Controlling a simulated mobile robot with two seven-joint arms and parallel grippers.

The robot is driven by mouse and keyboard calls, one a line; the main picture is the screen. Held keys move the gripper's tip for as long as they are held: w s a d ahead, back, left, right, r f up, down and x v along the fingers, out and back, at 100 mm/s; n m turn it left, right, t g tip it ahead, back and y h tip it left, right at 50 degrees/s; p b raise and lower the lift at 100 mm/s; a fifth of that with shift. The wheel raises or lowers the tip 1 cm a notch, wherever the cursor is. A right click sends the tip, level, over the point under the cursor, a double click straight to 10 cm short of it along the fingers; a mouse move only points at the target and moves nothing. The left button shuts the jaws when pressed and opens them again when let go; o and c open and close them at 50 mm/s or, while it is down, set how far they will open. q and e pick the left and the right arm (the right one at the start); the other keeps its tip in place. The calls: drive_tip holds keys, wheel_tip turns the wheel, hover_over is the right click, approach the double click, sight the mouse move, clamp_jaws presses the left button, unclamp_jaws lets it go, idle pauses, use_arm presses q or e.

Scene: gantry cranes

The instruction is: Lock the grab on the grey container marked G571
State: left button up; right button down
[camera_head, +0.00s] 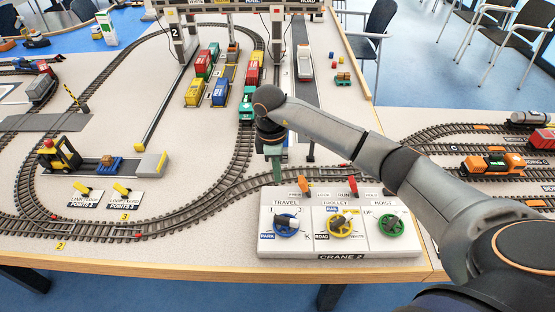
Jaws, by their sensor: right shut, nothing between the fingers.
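The crane 2 control panel (338,249) lies near the table's front edge, with a blue travel knob (286,225), a yellow trolley knob (340,225) and a green hoist knob (390,225). An orange lever (304,186) stands at its back edge beside the word FREE, and a red lever (354,189) beside RUN. My right gripper (277,180) points down at the panel's back left edge, left of the orange lever; it is shut and empty. I cannot make out the mark G571 or the grab. My left gripper is not in view.
Crane 2's gantry (176,42) spans the tracks at the back. Several coloured containers, including a red one (203,63), stand beneath it. A grey wagon load (42,89) is at far left. An orange locomotive (494,163) stands at right. My right forearm covers part of the table.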

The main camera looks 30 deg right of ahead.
sight(305, 188)
wheel_tip(305, 188, down, 4)
drive_tip(key=shift+s+d+r, duration=0.1)
drive_tip(key=shift+s, duration=0.05)
drive_tip(key=shift+s+d+r+p, duration=0.3)
drive_tip(key=shift+d+r, duration=0.05)
drive_tip(key=shift+d, duration=0.2)
drive_tip(key=shift+s+d+r+p, duration=0.25)
drive_tip(key=shift+d+r+p, duration=0.1)
drive_tip(key=shift+d, duration=0.2)
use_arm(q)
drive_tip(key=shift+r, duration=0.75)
use_arm(e)
drive_tip(key=shift+s+d+r, duration=0.2)
drive_tip(key=shift+s+d, duration=0.15)
drive_tip(key=shift+d, duration=0.1)
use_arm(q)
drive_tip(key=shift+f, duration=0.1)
